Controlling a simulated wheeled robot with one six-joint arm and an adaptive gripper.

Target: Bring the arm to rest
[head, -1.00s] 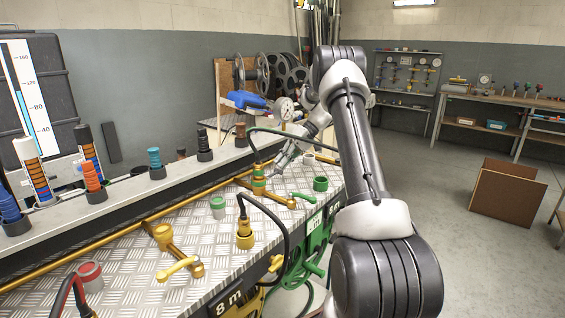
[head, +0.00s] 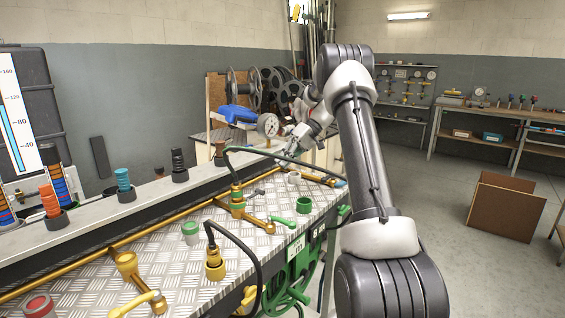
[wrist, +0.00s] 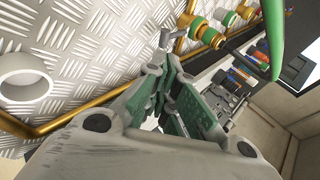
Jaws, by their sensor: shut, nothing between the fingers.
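My gripper (head: 287,153) hangs at the far end of my raised arm, above the back part of the metal bench (head: 165,262). In the wrist view my gripper (wrist: 166,82) has its green-lined fingers close together with nothing between them. It appears apart from the bench fittings, though the exact clearance is hard to tell. The brass valve with green bands (head: 237,203) and its dark hose (head: 262,152) stand nearer, left of my gripper. The valve also shows at the top of the wrist view (wrist: 208,35).
A pressure gauge (head: 268,125) stands just left of my gripper. The grey floor between is clear.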

